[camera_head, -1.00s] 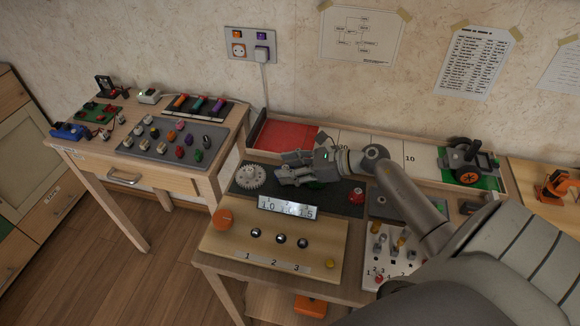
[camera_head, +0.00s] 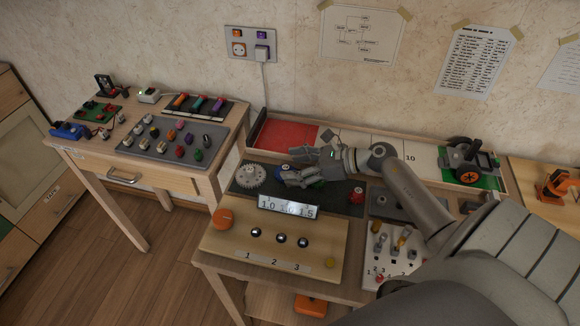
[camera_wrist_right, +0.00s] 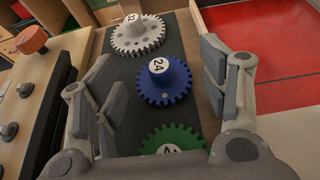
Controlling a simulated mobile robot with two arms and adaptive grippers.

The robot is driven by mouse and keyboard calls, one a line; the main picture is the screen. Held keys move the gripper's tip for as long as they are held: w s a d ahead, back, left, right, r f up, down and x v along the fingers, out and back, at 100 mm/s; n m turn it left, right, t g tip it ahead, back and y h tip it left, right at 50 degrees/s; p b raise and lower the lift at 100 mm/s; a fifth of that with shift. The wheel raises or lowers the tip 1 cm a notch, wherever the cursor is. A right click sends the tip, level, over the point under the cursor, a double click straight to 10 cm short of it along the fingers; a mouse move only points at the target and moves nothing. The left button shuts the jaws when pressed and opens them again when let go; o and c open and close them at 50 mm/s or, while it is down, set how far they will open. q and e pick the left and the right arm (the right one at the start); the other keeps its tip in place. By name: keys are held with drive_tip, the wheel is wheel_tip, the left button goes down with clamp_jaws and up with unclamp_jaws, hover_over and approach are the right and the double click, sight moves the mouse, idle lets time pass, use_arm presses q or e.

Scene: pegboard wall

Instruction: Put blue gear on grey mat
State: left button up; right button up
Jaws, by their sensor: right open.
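The blue gear (camera_wrist_right: 163,80), marked 24, stands on a dark strip (camera_wrist_right: 120,75) between a white gear (camera_wrist_right: 137,38) and a green gear (camera_wrist_right: 172,141). My right gripper (camera_wrist_right: 156,72) is open, with one finger on each side of the blue gear and gaps visible. In the head view my right gripper (camera_head: 288,165) is over the dark strip, and the blue gear (camera_head: 285,168) shows only partly between its fingers. A grey mat (camera_head: 381,208) lies right of the strip, partly hidden by my right arm. My left gripper is not in view.
A red gear (camera_head: 356,196) stands at the strip's right end. In front is a wooden panel (camera_head: 225,240) with an orange knob (camera_head: 222,218) and a number display (camera_head: 289,207). Behind runs a tray with a red section (camera_head: 285,135).

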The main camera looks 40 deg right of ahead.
drive_tip(key=b+v, duration=0.1)
drive_tip(key=v, duration=0.9)
drive_tip(key=shift+s+d, duration=0.15)
drive_tip(key=shift+s, duration=0.1)
